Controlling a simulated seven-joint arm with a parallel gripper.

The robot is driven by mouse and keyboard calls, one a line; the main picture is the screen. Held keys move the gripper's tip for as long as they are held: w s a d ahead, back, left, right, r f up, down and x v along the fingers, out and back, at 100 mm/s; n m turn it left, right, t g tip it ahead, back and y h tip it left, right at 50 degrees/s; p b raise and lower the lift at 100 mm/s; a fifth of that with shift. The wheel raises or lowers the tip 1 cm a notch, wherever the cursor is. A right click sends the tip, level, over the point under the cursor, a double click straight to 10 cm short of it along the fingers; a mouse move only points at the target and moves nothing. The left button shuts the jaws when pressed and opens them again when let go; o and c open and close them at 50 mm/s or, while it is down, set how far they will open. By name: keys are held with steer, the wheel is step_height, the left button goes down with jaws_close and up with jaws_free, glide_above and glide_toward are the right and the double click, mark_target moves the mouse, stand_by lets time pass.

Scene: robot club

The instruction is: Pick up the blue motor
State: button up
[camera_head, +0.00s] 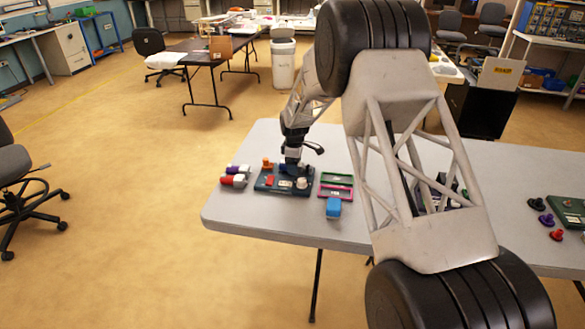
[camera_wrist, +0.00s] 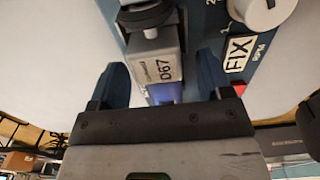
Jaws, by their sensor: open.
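The motor between my fingers has a grey body labelled D67 (camera_wrist: 158,68) and a blue end in the wrist view. My gripper (camera_wrist: 163,78) is open, with one dark blue finger on each side of it; I cannot tell whether either finger touches it. It lies at a dark blue board (camera_wrist: 212,45) with a white FIX label. In the head view my gripper (camera_head: 291,161) points down over this board (camera_head: 264,186) on the grey table, and the motor is mostly hidden there.
On the table (camera_head: 245,222), a purple-ended motor (camera_head: 239,169) and a red-ended motor (camera_head: 234,181) lie left of the board. My arm hides the table's middle.

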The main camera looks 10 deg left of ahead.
steer(key=shift+c, duration=0.3)
steer(key=c, duration=1.1)
steer(key=shift+r, duration=0.15)
steer(key=shift+r, duration=1.55)
steer(key=s+d, duration=0.2)
steer(key=s, duration=0.3)
steer(key=s+d+r, duration=0.1)
steer(key=s+d, duration=0.1)
steer(key=s, duration=0.3)
steer(key=s+d, duration=0.2)
steer(key=s, duration=0.2)
steer(key=shift+s+r, duration=0.3)
steer(key=shift+s, duration=0.1)
steer(key=shift+d, duration=0.1)
steer(key=w+d, duration=0.2)
steer(key=d, duration=0.1)
steer(key=w+d, duration=0.2)
steer(key=d, duration=0.2)
steer(key=w+d, duration=0.3)
steer(key=d, duration=0.1)
steer(key=shift+d+r, duration=0.15)
steer(key=shift+r, duration=0.05)
